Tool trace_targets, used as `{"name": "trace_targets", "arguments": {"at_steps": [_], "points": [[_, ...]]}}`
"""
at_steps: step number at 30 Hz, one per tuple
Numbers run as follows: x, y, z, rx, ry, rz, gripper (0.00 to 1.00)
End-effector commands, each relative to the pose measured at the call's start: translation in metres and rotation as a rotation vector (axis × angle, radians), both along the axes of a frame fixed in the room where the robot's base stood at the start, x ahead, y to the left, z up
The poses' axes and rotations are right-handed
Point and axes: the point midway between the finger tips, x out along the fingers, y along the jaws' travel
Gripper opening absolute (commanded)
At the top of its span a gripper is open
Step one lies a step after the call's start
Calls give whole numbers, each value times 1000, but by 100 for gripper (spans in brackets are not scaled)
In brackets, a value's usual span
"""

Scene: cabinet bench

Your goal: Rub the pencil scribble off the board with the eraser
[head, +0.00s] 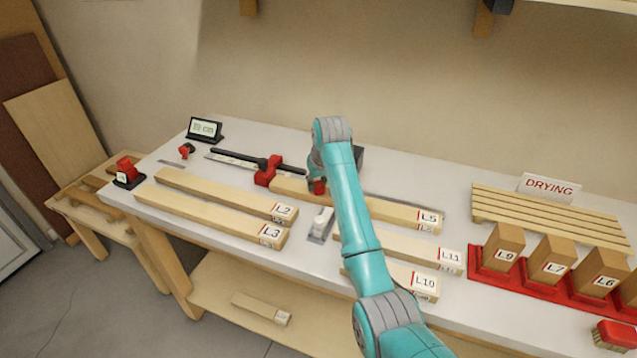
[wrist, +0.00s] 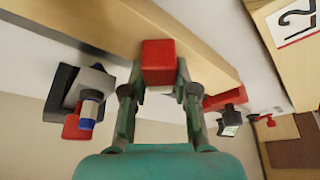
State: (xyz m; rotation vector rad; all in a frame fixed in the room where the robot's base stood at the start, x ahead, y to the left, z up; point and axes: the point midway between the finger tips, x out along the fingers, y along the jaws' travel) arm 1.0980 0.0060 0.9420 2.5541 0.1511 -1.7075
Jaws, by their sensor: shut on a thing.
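My gripper (wrist: 158,82) is shut on a small red block, which I take to be the eraser (wrist: 158,60). In the head view the eraser (head: 319,187) shows at the arm's end, over the middle of a long pale board (head: 290,187) with the label L5 at its right end. The board also shows in the wrist view (wrist: 85,22), running behind the eraser. I cannot tell whether the eraser touches it. No pencil scribble can be made out; the eraser, gripper and arm cover part of the board.
Boards L2 (head: 225,193) and L3 (head: 210,216) lie nearer the front left. Boards L11 (head: 410,247) and L10 (head: 415,280) lie front right. Upright blocks stand in a red rack (head: 487,263) at right.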

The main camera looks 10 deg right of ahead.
Motion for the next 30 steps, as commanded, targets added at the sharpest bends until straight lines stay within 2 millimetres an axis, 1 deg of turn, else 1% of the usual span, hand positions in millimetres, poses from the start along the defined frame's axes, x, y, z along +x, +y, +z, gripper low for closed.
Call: {"name": "trace_targets", "arguments": {"at_steps": [5,7,8,9,24,30], "points": [[3,5,1,0,0,-1,0],[5,5,9,0,-2,-2,0],[6,5,18,0,-5,-2,0],[6,5,23,0,-2,-2,0],[14,8,67,0,-2,-2,0],[15,8,79,0,-1,-3,0]]}}
